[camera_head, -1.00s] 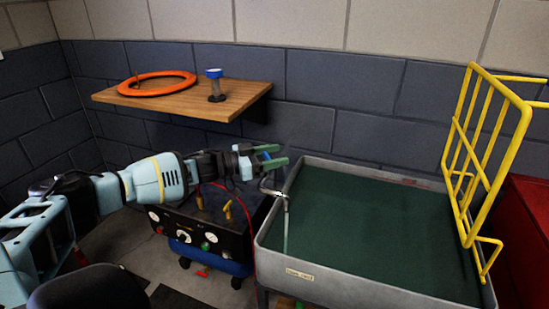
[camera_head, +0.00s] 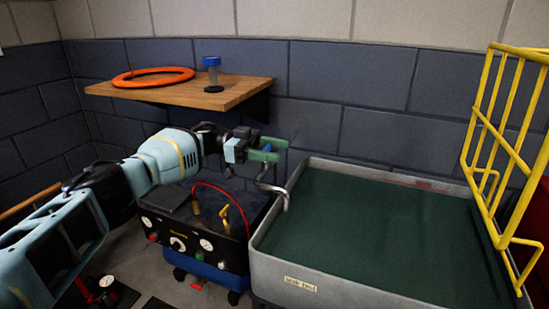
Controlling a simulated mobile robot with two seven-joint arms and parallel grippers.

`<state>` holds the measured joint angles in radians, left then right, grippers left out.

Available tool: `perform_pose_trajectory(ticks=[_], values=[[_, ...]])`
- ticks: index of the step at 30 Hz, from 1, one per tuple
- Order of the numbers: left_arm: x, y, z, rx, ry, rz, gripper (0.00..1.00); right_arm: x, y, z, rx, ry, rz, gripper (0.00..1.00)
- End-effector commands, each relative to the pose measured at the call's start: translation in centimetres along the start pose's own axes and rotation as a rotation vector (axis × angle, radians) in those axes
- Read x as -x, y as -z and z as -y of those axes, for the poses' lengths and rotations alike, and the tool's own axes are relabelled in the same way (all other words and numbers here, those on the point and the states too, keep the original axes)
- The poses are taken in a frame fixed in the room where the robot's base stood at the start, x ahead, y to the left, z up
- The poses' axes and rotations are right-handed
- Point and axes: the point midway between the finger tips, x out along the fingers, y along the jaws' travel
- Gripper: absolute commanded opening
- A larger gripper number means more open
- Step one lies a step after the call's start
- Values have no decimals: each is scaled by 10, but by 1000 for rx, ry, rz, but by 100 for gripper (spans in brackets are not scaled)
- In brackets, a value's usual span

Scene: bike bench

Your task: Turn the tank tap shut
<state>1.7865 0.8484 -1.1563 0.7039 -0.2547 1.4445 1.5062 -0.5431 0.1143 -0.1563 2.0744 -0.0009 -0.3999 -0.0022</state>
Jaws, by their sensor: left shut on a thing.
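The grey tank (camera_head: 390,285) with a dark green inside stands at the right of the middle. Its metal tap (camera_head: 276,188) is at the tank's left back corner, with the spout bent down over the rim. No stream shows below the spout. My left gripper (camera_head: 268,150) is just above the tap, its green fingers shut on the blue tap handle (camera_head: 269,146). The fingers hide most of the handle, so its exact angle is hard to tell. My right gripper is not in view.
A yellow wire rack (camera_head: 507,150) stands over the tank's right side. A black compressor unit (camera_head: 195,235) with gauges and a red hose stands below my left arm. A wooden shelf (camera_head: 240,92) on the wall holds an orange ring (camera_head: 152,77) and a blue-capped item (camera_head: 212,72).

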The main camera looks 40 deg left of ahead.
Motion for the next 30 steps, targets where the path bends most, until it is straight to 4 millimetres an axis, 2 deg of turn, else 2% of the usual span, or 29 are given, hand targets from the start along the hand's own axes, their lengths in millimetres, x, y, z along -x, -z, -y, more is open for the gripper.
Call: perform_pose_trajectory(ticks=[5,17,18,23,30], values=[[-1,0,0,2,-27,-2,34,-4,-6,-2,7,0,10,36],[-1,1,-1,1,-33,-2,34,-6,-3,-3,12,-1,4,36],[-1,1,-1,1,-33,-2,58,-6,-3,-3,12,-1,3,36],[-1,1,-1,0,-33,-2,78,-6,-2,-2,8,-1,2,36],[-1,0,-1,0,-31,-1,78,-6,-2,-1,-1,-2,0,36]])
